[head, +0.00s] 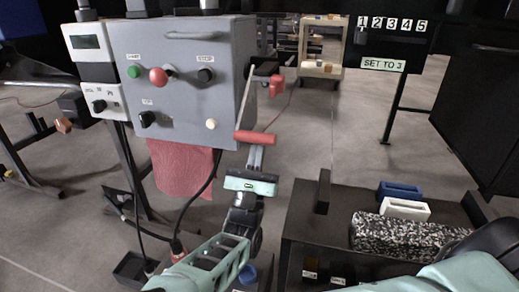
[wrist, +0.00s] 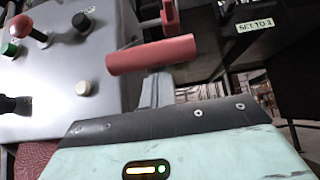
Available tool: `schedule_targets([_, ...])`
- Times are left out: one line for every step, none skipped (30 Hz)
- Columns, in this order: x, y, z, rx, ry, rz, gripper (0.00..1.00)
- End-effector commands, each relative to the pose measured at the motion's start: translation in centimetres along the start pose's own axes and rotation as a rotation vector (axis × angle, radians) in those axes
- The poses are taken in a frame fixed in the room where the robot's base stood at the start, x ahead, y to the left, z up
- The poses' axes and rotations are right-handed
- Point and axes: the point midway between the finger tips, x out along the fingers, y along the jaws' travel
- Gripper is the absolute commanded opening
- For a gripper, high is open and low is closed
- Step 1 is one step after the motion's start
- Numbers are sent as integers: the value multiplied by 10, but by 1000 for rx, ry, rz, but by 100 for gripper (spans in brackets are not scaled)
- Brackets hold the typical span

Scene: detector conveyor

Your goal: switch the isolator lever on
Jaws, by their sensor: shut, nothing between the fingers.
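The isolator lever (head: 245,100) is a thin metal arm on the right side of the grey control box (head: 180,105). It hangs down and ends in a red crossbar grip (head: 256,137), which also shows large in the wrist view (wrist: 150,55). My gripper (head: 255,154) is shut and empty, pointing up at the grip from just below. In the wrist view the closed fingers (wrist: 157,88) reach the grip's lower edge. The grip hides the fingertips, so I cannot tell whether they touch it. A smaller red part (head: 277,84) sits on a bracket above.
The box front carries a red knob (head: 158,76), a green button (head: 134,72) and black knobs. A dark bench (head: 305,215) with a speckled block (head: 405,238) and blue and white trays stands at right. A "SET TO 3" sign (head: 383,64) hangs behind. Floor is open beyond the lever.

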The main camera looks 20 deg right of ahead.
Motion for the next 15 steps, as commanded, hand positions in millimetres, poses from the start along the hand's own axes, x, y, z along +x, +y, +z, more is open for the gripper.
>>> schedule_targets([0,0,0,0,0,0,0])
schedule_targets([0,0,0,0,0,0,0])
schedule_targets([0,0,0,0,0,0,0])
schedule_targets([0,0,0,0,0,0,0])
schedule_targets([0,0,0,0,0,0,0])
schedule_targets([0,0,0,0,0,0,0])
schedule_targets([0,0,0,0,0,0,0])
schedule_targets([0,0,0,0,0,0,0])
schedule_targets([0,0,1,0,1,0,0])
schedule_targets([0,0,1,0,2,0,0])
schedule_targets([1,0,2,0,4,0,0])
schedule_targets([1,0,3,0,7,0,0])
schedule_targets([2,0,4,0,11,0,0])
schedule_targets([2,0,5,0,15,1,0])
schedule_targets([3,0,7,0,23,1,0])
